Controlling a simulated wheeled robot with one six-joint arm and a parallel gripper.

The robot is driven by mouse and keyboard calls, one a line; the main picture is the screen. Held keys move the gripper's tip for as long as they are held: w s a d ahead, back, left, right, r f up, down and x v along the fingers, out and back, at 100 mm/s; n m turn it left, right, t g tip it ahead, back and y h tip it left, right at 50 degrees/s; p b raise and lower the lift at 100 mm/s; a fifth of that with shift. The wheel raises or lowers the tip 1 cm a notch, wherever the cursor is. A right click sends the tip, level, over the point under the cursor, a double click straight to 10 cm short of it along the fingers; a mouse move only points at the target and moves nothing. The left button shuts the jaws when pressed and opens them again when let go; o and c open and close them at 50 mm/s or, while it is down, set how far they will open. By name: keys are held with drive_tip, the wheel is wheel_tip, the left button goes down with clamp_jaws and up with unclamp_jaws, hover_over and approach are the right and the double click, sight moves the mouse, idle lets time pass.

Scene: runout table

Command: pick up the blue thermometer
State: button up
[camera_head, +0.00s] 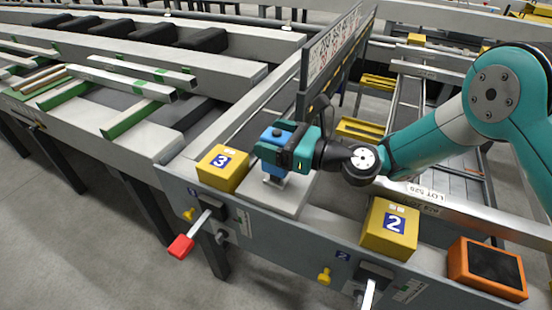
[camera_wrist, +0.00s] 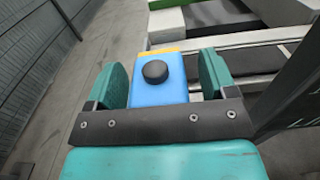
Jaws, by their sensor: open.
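The blue thermometer (camera_head: 270,169) is a blue block with a round black knob on top. It stands upright on a light grey plate on the table's front end, beside the yellow block marked 3. My gripper (camera_head: 288,152) is at the thermometer, with its teal fingers on either side and hiding part of it. In the wrist view the thermometer (camera_wrist: 158,94) sits between the two fingers of my gripper (camera_wrist: 162,78). A narrow gap shows at the right finger; the left finger looks very close to the blue side. The jaws are open.
The yellow block marked 3 (camera_head: 222,168) stands close on the left. A dark upright panel (camera_head: 335,50) rises just behind my gripper. The yellow block marked 2 (camera_head: 389,229) and an orange box (camera_head: 487,268) sit to the right. A red-handled lever (camera_head: 181,246) sticks out in front.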

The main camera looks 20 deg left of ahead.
drive_tip(key=shift+a, duration=0.1)
drive_tip(key=shift+c, duration=0.4)
drive_tip(key=c, duration=0.9)
wheel_tip(320, 180, up, 20)
drive_tip(key=shift+r+p, duration=0.1)
drive_tip(key=shift+p, duration=0.75)
drive_tip(key=shift+o, duration=1)
drive_tip(key=shift+c, duration=0.5)
